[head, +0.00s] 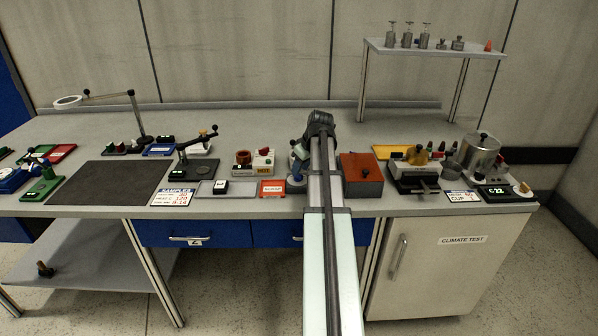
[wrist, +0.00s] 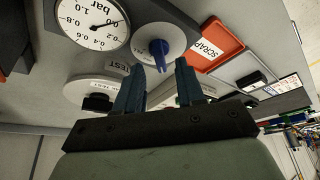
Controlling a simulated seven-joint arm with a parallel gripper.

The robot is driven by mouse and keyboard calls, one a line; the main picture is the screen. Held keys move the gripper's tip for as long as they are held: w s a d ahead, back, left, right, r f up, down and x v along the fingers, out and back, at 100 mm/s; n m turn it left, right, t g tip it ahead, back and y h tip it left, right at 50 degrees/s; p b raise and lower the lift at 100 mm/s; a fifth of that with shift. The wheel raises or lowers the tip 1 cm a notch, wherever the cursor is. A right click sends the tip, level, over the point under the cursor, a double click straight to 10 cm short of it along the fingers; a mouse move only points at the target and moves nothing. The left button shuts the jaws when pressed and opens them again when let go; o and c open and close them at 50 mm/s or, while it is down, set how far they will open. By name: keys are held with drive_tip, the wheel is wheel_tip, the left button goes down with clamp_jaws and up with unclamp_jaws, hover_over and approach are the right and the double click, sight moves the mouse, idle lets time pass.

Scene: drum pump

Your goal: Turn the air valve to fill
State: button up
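In the wrist view, a white round dial (wrist: 143,33) carries a blue lever handle (wrist: 159,50), which looks like the air valve. My gripper (wrist: 157,78) is open, its two blue fingers apart with nothing visible between them. The blue handle appears just beyond the gap between the fingertips; I cannot tell whether they touch. A label reading TEST (wrist: 118,66) is close to the dial. In the head view my arm hides most of this area.
A second white disc (wrist: 75,92) with a black knob (wrist: 97,103) is left of the fingers. An orange SCRAP tray (wrist: 214,46) is close on the right. In the head view, a red-brown box (head: 361,176) stands right of my arm and a small device (head: 254,163) left.

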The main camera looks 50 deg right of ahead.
drive_tip(key=shift+x, duration=1.35)
drive_tip(key=shift+c, duration=0.2)
clamp_jaws()
